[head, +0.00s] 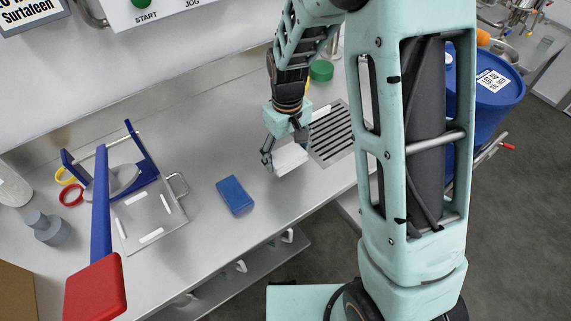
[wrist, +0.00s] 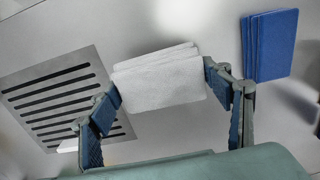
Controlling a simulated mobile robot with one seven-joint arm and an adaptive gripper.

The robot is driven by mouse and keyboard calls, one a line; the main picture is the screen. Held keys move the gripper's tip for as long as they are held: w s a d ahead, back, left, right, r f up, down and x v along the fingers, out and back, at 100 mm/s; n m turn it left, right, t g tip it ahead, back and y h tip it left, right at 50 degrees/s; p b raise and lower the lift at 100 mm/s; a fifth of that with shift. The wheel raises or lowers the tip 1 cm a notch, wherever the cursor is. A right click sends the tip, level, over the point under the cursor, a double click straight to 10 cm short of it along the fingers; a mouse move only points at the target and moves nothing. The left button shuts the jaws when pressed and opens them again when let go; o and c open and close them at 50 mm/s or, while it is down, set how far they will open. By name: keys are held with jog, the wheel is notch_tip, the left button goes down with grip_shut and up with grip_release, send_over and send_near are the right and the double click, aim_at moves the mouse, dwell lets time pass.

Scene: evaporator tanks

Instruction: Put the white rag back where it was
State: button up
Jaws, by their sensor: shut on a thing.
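The white rag (wrist: 160,82) is a folded stack between the two fingers of my gripper (wrist: 165,100) in the wrist view. My gripper is shut on it. In the head view the white rag (head: 289,158) hangs at my gripper (head: 283,150), over the steel counter just left of the slotted drain grate (head: 331,134). I cannot tell whether the rag touches the counter. A folded blue rag (head: 235,195) lies on the counter to the left of my gripper.
A metal tray (head: 151,217) with white strips and a blue-framed press with a red-ended handle (head: 96,287) stand at the left. A green-lidded item (head: 321,70) is behind the gripper. A blue drum (head: 494,88) stands at the right.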

aim_at(286, 162)
jog(key=shift+w+a+f, duration=0.1)
jog(key=shift+w+f, duration=0.2)
jog(key=shift+f, duration=0.2)
jog(key=shift+w+a+f+b, duration=0.1)
jog(key=shift+w+f+b, duration=0.1)
jog(key=shift+f+b, duration=1.3)
jog(key=shift+f, duration=0.1)
jog(key=shift+f, duration=0.15)
jog(key=o, duration=1.1)
notch_tip(286, 162, up, 12)
jog(key=shift+r+p, duration=0.2)
jog(key=shift+p, duration=0.85)
